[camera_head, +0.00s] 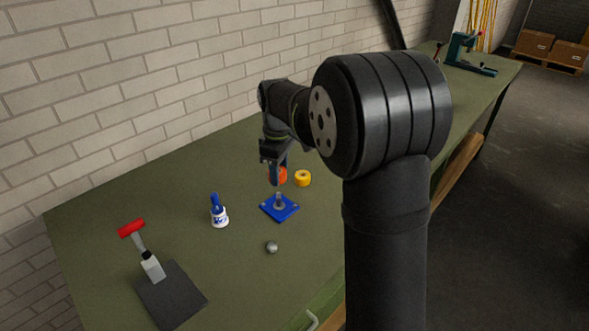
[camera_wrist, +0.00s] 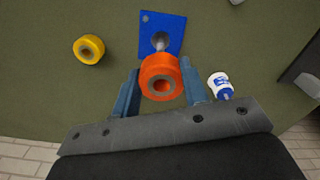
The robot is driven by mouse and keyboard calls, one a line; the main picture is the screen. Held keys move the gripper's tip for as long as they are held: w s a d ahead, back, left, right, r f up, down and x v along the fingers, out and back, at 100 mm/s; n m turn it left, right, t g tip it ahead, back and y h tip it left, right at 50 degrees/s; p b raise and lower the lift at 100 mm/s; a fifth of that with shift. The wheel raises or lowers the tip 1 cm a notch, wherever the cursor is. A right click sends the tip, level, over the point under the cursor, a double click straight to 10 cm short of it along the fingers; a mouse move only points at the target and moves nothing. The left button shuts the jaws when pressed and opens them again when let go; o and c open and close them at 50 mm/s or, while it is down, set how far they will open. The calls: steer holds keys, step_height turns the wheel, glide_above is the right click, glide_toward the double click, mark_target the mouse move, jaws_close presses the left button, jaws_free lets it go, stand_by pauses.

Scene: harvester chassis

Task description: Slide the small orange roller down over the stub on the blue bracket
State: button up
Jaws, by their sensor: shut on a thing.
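The small orange roller (camera_wrist: 160,77) is between the two blue fingers of my gripper (camera_wrist: 161,90) in the wrist view, with its bore facing the camera. My gripper is shut on it. In the head view the roller (camera_head: 278,175) hangs above the table, behind and above the blue bracket (camera_head: 279,208). The bracket lies flat on the table and its grey stub (camera_head: 279,199) stands up bare. In the wrist view the bracket (camera_wrist: 160,25) is partly hidden by the roller, and the stub (camera_wrist: 160,40) shows just past the roller's edge.
A yellow roller (camera_head: 303,178) lies near the bracket. A small grey ball-like part (camera_head: 272,247) lies in front. A red-handled tool (camera_head: 143,250) and a dark plate (camera_head: 172,297) are at the left. A brick wall backs the table.

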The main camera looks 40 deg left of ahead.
stand_by(0.3)
glide_above(280, 197)
steer(key=shift+w+f, duration=0.1)
steer(key=shift+f, duration=2.1)
steer(key=shift+f, duration=0.35)
steer(key=shift+f, duration=1.05)
steer(key=shift+f, duration=0.2)
stand_by(0.8)
steer(key=shift+f, duration=1)
